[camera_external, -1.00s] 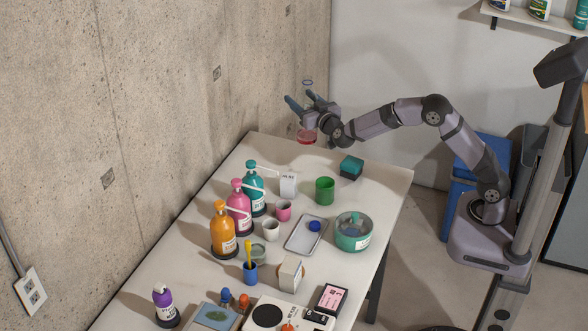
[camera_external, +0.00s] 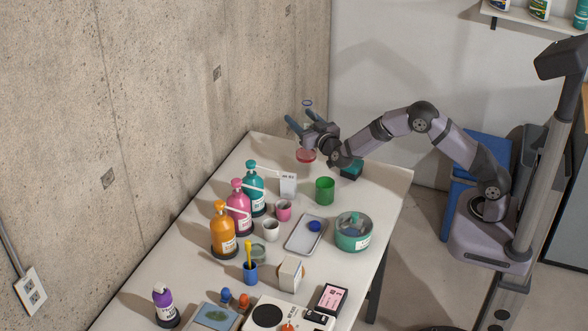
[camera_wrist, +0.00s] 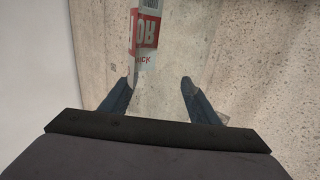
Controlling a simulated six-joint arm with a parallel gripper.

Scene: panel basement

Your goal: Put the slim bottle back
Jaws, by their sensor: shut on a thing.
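My gripper (camera_external: 299,124) is above the far left end of the table. It is shut on the slim bottle, which hangs upright with a red base (camera_external: 306,156) and a blue ring at the top (camera_external: 307,102); its middle is hard to make out against the wall. In the wrist view, my gripper's fingers (camera_wrist: 160,88) stand on either side of it, and a red and white lettered label (camera_wrist: 145,38) shows near the left fingertip. The base appears clear of the tabletop.
On the table (camera_external: 255,145), a white box (camera_external: 288,186), a green cup (camera_external: 325,190) and a teal pump bottle (camera_external: 252,185) stand nearest. A teal box (camera_external: 351,170) sits partly behind my arm. The far left corner looks clear. The concrete wall (camera_external: 150,100) rises along the left.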

